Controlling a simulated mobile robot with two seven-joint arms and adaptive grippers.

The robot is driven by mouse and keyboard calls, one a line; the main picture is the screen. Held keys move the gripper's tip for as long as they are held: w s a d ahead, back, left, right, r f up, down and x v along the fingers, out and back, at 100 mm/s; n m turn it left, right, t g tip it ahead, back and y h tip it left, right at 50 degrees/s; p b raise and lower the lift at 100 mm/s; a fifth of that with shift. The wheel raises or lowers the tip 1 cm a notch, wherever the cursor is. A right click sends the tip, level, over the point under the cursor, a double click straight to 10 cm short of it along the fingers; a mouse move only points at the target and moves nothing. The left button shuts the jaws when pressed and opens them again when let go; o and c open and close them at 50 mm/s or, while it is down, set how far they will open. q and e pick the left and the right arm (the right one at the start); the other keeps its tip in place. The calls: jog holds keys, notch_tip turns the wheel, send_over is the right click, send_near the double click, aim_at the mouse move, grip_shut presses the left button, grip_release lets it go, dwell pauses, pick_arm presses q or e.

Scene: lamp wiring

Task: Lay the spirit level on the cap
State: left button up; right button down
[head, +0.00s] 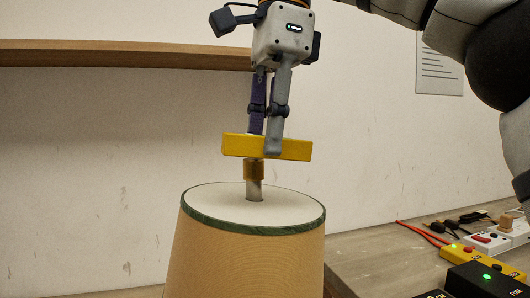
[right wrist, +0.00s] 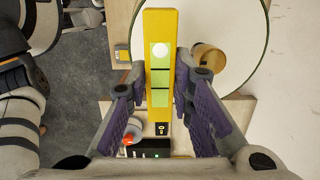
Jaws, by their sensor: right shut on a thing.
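The yellow spirit level (head: 285,148) is shut in my right gripper (head: 264,148), held crosswise above the lampshade. In the right wrist view the level (right wrist: 157,110) runs between the fingers (right wrist: 160,100); the white bubble in its green vial sits beyond the dark lines, towards the far end. The brass cap (head: 253,171) tops a pale rod through the shade's top. In the head view the level overlaps the cap's upper end. In the right wrist view the cap (right wrist: 208,58) lies to the right of the level, not under it. My left gripper is not in view.
The tan lampshade (head: 245,260) with a green rim stands below. A bench (head: 385,262) at the right carries a black box with a green light (head: 485,280), a yellow box (head: 470,256), a white power strip (head: 487,242) and cables. A wooden shelf (head: 120,54) runs along the wall.

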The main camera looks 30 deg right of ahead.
aim_at(266, 214)
jog(key=shift+s, duration=0.3)
jog(key=shift+w+f, duration=0.2)
jog(key=shift+f, duration=3.25)
jog(key=c, duration=1.3)
grip_release()
jog(key=shift+c, duration=0.2)
jog(key=r, duration=0.7)
jog(key=shift+s+d+r, duration=0.15)
jog(key=shift+d+r, duration=0.15)
jog(key=shift+d, duration=0.1)
